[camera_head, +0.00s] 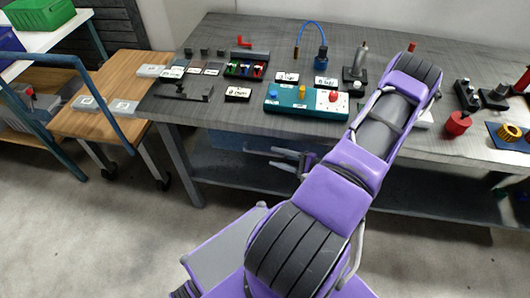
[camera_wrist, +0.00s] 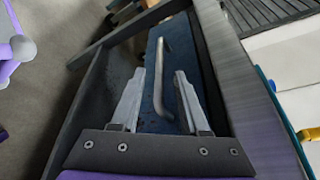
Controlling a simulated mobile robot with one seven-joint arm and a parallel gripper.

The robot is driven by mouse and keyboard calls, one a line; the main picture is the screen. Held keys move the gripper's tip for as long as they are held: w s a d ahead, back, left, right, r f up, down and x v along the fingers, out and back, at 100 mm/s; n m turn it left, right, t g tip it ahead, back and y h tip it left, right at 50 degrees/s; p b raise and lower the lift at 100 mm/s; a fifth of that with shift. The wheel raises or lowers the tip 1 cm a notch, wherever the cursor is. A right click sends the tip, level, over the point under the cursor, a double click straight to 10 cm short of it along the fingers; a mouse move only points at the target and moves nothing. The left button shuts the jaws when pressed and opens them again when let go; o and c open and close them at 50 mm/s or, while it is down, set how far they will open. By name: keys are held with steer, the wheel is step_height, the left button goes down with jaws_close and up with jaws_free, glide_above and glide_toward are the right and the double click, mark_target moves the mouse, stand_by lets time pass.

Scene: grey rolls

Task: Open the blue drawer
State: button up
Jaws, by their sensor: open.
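The blue drawer (camera_head: 228,158) is under the grey workbench, and its dark blue front (camera_wrist: 177,50) fills the middle of the wrist view. A silver bar handle (camera_wrist: 159,85) stands out from that front. My gripper (camera_head: 274,158) is below the bench top beside the drawer. In the wrist view my gripper (camera_wrist: 159,72) is open, with one finger on each side of the handle. Gaps show between the handle and both fingers, so it is not clamped. Whether the handle lies fully at fingertip depth I cannot tell.
The workbench top (camera_head: 225,48) overhangs the drawer and carries several tools, labels and a teal box (camera_head: 290,97). A wooden cart (camera_head: 112,95) stands at the left. The grey floor (camera_head: 100,235) in front is clear.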

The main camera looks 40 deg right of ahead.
mark_target(269, 154)
steer(key=shift+x, duration=2.7)
jaws_close()
